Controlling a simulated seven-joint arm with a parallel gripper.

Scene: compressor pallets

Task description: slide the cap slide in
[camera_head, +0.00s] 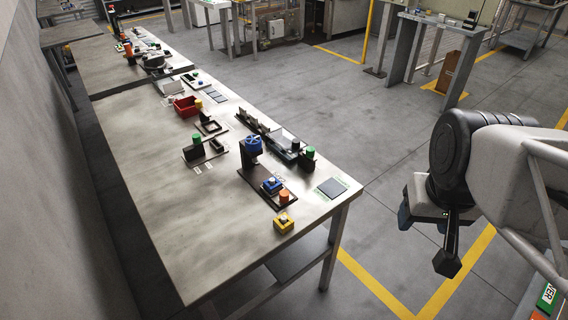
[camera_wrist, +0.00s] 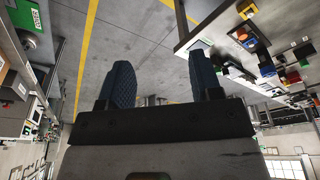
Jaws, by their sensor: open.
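My gripper (camera_head: 426,243) hangs over the floor to the right of the long workbench (camera_head: 150,225), well apart from it. In the wrist view my gripper (camera_wrist: 161,78) shows two blue textured fingers spread apart, with nothing between them. Several small fixtures stand on the bench; I cannot tell for certain which part is the cap slide. A dark press-like fixture with a blue top (camera_head: 253,145) stands near the bench's front end. A dark rail fixture (camera_head: 262,132) with a clear plate and green-topped parts lies behind it.
A yellow block with a button (camera_head: 284,222) sits near the bench's front edge. A red bin (camera_head: 186,107) stands farther back, and a dark flat pad (camera_head: 332,188) lies near the right edge. The bench's left side is bare. Open floor lies between bench and gripper.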

